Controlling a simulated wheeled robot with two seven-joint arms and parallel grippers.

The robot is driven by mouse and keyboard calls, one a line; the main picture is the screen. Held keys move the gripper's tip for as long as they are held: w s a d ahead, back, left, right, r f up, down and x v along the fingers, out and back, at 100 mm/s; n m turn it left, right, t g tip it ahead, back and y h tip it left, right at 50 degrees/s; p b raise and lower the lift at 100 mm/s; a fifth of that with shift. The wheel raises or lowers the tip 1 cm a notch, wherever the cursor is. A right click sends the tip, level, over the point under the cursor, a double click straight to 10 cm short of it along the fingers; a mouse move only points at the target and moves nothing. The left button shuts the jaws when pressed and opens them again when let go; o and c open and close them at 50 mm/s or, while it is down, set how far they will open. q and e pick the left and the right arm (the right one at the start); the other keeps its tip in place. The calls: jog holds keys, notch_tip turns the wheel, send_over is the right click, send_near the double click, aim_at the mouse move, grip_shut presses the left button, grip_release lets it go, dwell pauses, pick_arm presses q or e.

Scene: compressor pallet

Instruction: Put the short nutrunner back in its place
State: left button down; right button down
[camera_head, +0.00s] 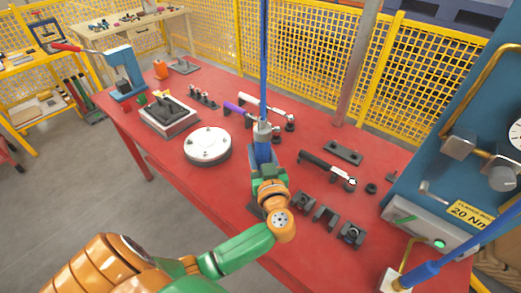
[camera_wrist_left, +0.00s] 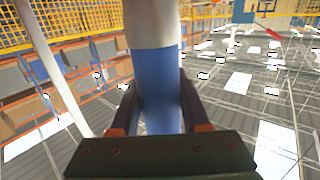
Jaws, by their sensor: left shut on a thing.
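A blue tool (camera_head: 263,153) with a grey upper collar stands upright above the red table, with a long blue rod or hose rising from it; it looks like the nutrunner. My left gripper (camera_head: 264,168) is shut on its blue body. In the left wrist view the blue and pale grey cylinder (camera_wrist_left: 157,85) sits between the two dark fingers of my left gripper (camera_wrist_left: 157,112). The tool's lower end is hidden by my gripper and arm. Black notched holders, one of them this block (camera_head: 350,234), stand right of my gripper. My right gripper is not in view.
The red table (camera_head: 235,185) holds a round white-grey disc (camera_head: 207,145), a black-handled wrench (camera_head: 327,167), a purple-handled wrench (camera_head: 238,110) and a grey fixture (camera_head: 168,115). A blue panel with a gauge and a slanted blue rod (camera_head: 455,253) are at the right. Yellow mesh fencing stands behind.

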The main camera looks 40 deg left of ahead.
pick_arm(q)
jog(key=shift+f+b, duration=0.6)
jog(key=shift+f, duration=0.35)
jog(key=shift+c, duration=1.5)
grip_release()
jog(key=shift+s+d, duration=0.1)
jog(key=shift+s+d+f, duration=0.15)
jog(key=v, duration=0.6)
jog(key=shift+s+d+b, duration=0.25)
jog(key=shift+b, duration=0.15)
